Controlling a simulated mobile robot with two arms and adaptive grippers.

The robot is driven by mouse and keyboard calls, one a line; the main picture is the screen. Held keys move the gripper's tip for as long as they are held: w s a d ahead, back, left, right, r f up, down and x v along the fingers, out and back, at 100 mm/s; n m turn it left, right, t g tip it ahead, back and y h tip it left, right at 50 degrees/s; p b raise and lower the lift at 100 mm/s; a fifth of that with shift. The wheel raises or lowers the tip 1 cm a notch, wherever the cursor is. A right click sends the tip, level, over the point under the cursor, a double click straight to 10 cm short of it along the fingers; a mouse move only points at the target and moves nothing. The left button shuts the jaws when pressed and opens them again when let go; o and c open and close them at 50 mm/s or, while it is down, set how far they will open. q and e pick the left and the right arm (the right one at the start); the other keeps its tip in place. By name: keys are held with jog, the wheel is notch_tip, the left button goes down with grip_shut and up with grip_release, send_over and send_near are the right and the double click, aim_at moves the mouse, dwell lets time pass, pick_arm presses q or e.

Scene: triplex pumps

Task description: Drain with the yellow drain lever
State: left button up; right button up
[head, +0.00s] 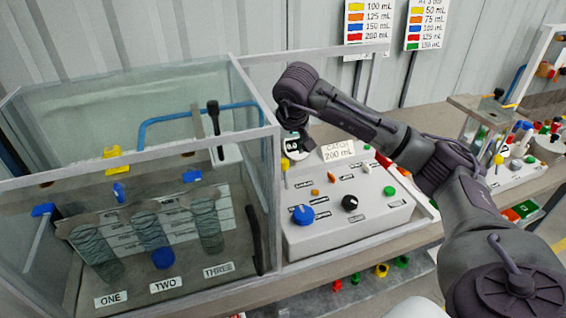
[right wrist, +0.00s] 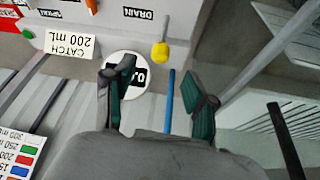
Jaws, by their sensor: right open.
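The yellow drain lever (right wrist: 160,52) stands up from the white control box beside the DRAIN label in the right wrist view. It also shows in the head view as a thin yellow lever (head: 285,167) at the box's back left corner. My right gripper (right wrist: 163,85) is open and empty. In the wrist view its fingers lie either side of the line to the lever, apart from it. In the head view it hangs above the back of the box, with its fingers partly hidden. My left gripper is not in view.
The white control box (head: 345,234) carries blue, black, green and orange controls. A round display (head: 291,147) and the CATCH 200 mL card (head: 339,152) stand behind it. A glass tank (head: 262,200) with three cylinders is on the left. A blue tube (right wrist: 169,100) runs below the gripper.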

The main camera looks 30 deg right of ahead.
aim_at(285, 163)
jog(key=p+x, duration=0.1)
jog(key=x, duration=0.5)
jog(key=shift+w+f, duration=0.15)
jog(key=shift+w, duration=0.15)
jog(key=p+x, duration=0.1)
jog(key=x, duration=0.2)
jog(key=shift+f, duration=0.3)
jog(key=shift+w+f, duration=0.15)
jog(key=shift+f, duration=0.15)
jog(key=shift+w+d+f, duration=0.1)
jog(key=shift+w+f, duration=0.05)
jog(key=shift+f, duration=0.1)
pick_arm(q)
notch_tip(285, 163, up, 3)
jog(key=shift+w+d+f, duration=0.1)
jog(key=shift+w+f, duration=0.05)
pick_arm(e)
grip_shut()
